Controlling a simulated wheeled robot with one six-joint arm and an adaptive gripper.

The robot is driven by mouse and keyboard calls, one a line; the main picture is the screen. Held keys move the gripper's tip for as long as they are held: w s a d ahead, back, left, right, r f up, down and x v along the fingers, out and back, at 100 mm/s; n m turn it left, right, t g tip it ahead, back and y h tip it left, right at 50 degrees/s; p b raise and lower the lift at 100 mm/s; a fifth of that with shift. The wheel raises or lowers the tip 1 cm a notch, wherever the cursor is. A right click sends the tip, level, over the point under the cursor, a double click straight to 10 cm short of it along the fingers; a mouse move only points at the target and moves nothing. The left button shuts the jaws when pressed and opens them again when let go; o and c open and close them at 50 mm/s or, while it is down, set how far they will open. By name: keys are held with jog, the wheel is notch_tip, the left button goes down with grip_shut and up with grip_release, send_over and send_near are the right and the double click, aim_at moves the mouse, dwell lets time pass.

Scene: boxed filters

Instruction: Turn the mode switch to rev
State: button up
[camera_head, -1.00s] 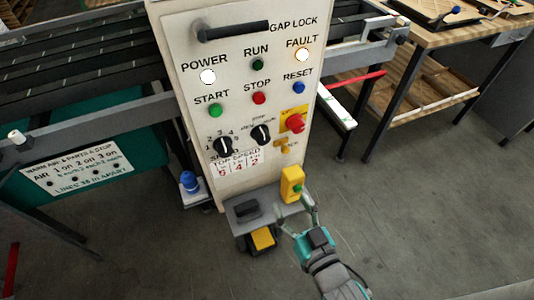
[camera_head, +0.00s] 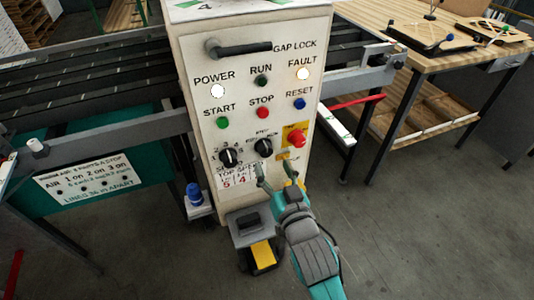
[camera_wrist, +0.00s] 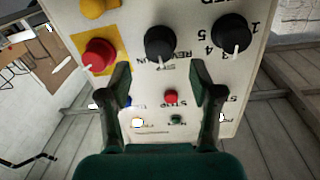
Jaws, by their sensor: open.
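The mode switch (camera_head: 263,148) is a black knob on the lower part of the white control panel (camera_head: 190,75). In the wrist view the picture is upside down, and the switch (camera_wrist: 160,43) shows ahead of my fingers. Its white mark seems to point toward the stop label, with small rev and run lettering around it. My gripper (camera_head: 275,169) is open and empty, just below the switch in the head view. In the wrist view its two fingers (camera_wrist: 160,82) stand apart, roughly in line with the switch. No contact shows.
The black speed knob (camera_head: 228,157) is left of the switch. A red emergency button (camera_head: 297,138) on a yellow plate is to the right. Start (camera_head: 222,122), stop (camera_head: 263,112) and reset (camera_head: 299,103) buttons are above. A grey box (camera_head: 240,235) juts out below.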

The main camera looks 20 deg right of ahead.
aim_at(267, 154)
jog(key=shift+w+d, duration=0.2)
jog(key=shift+w, duration=2.65)
jog(key=c, duration=1.1)
